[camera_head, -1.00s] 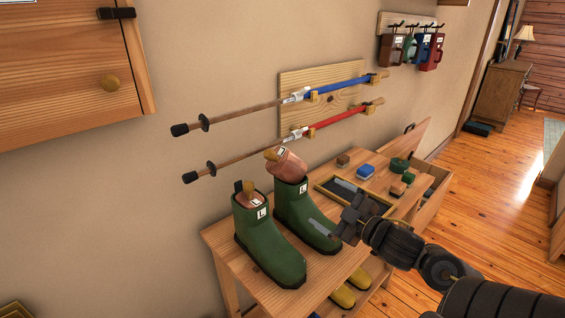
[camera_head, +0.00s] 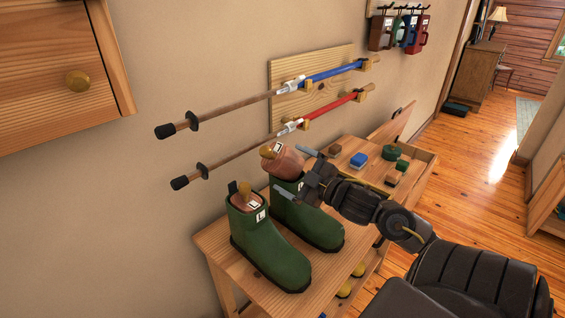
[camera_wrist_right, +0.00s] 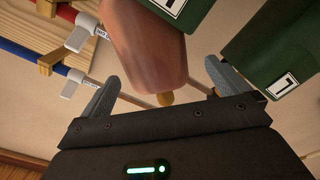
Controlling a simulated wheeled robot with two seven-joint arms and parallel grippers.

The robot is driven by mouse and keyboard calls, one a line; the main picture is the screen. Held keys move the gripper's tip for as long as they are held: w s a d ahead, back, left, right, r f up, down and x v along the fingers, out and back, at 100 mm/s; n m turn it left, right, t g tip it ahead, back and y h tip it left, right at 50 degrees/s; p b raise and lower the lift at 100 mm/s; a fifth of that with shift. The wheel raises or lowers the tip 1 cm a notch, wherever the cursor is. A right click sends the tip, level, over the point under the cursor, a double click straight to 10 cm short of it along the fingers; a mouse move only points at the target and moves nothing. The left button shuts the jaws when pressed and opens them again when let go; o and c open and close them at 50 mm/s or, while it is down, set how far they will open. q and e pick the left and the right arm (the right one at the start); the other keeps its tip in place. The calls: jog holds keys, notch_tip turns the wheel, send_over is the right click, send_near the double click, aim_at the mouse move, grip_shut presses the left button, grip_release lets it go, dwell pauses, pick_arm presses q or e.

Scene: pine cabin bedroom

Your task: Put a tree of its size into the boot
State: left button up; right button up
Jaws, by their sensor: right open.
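Two green boots with white "L" labels stand upright on a wooden bench: the left boot (camera_head: 268,250) and the right boot (camera_head: 312,225). A brown tree with a knob (camera_head: 245,195) sits low in the left boot. A copper-coloured tree (camera_head: 284,161) with a yellowish knob and white label stands high out of the right boot's top, tilted; its label is unreadable. My right gripper (camera_head: 294,172) is open at this tree. In the right wrist view the tree (camera_wrist_right: 148,48) lies between the spread fingers (camera_wrist_right: 163,84), its knob towards the palm. My left gripper is out of view.
Walking poles (camera_head: 240,107) hang on the wall just behind the boots. Yellow footwear shows below. Open floor lies to the right.

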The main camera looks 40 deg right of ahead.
aim_at(289, 164)
jog(key=shift+w, duration=0.25)
jog(key=shift+w+r, duration=0.2)
jog(key=shift+w, duration=0.05)
jog(key=w+p, duration=0.1)
jog(key=w, duration=0.2)
jog(key=shift+w+r, duration=0.1)
jog(key=shift+w, duration=0.8)
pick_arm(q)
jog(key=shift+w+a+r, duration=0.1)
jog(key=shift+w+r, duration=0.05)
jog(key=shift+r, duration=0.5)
pick_arm(e)
jog(key=c, duration=1.3)
jog(key=shift+o, duration=0.2)
